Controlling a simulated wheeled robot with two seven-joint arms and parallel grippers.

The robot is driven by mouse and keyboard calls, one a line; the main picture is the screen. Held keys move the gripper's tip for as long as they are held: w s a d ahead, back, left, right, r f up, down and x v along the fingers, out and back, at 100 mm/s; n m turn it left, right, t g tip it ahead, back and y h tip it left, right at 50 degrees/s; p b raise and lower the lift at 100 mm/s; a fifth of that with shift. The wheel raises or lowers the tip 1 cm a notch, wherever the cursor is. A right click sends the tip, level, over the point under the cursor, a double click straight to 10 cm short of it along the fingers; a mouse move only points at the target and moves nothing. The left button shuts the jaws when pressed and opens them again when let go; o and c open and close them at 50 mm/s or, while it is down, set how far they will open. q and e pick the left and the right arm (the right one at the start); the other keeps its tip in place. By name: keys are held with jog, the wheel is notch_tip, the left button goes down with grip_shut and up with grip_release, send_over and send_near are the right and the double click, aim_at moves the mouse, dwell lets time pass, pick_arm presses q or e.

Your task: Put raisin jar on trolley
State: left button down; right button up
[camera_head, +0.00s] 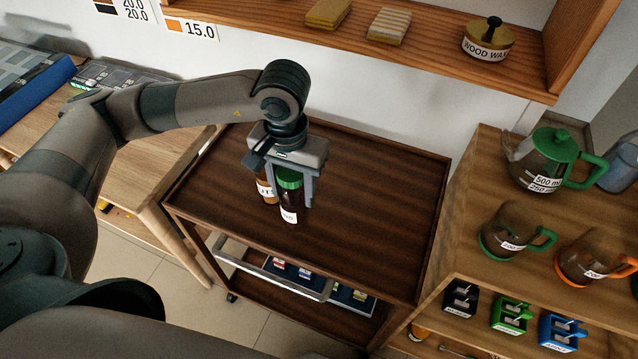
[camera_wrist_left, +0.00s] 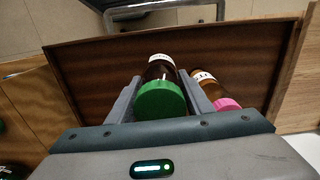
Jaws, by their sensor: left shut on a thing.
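The raisin jar (camera_head: 289,205) is a dark jar with a green lid and a white label, only partly readable. My left gripper (camera_head: 290,190) points down and is shut on it, one finger on each side. The jar is upright over the top of the dark brown trolley (camera_head: 385,190); I cannot tell whether its base touches the wood. In the left wrist view, the jar's green lid (camera_wrist_left: 160,99) sits between the fingers (camera_wrist_left: 162,100). My right gripper is not in view.
A second jar (camera_head: 266,190) with an orange-brown body stands close beside the raisin jar; its pink lid (camera_wrist_left: 227,104) shows in the wrist view. The trolley's right side is clear. A wooden shelf (camera_head: 450,75) hangs behind; a unit with a teapot (camera_head: 553,160) stands right.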

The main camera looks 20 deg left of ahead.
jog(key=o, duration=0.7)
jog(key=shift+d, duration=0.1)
pick_arm(q)
jog(key=shift+d+r, duration=0.1)
jog(key=shift+r, duration=0.05)
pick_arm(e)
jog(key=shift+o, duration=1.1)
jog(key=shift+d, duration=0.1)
pick_arm(q)
jog(key=shift+s+d+r+n, duration=0.1)
jog(key=shift+d+n, duration=0.05)
jog(key=shift+n, duration=0.15)
jog(key=shift+s+d+r+n, duration=0.2)
jog(key=shift+d+r+n, duration=0.05)
jog(key=shift+n, duration=0.05)
jog(key=s+d+r+n+b, duration=0.1)
jog(key=s+d+r+n, duration=0.2)
jog(key=n, duration=0.4)
notch_tip(320, 180, up, 2)
jog(key=shift+s+d+r, duration=0.1)
jog(key=shift+s+d, duration=0.05)
jog(key=shift+s, duration=0.65)
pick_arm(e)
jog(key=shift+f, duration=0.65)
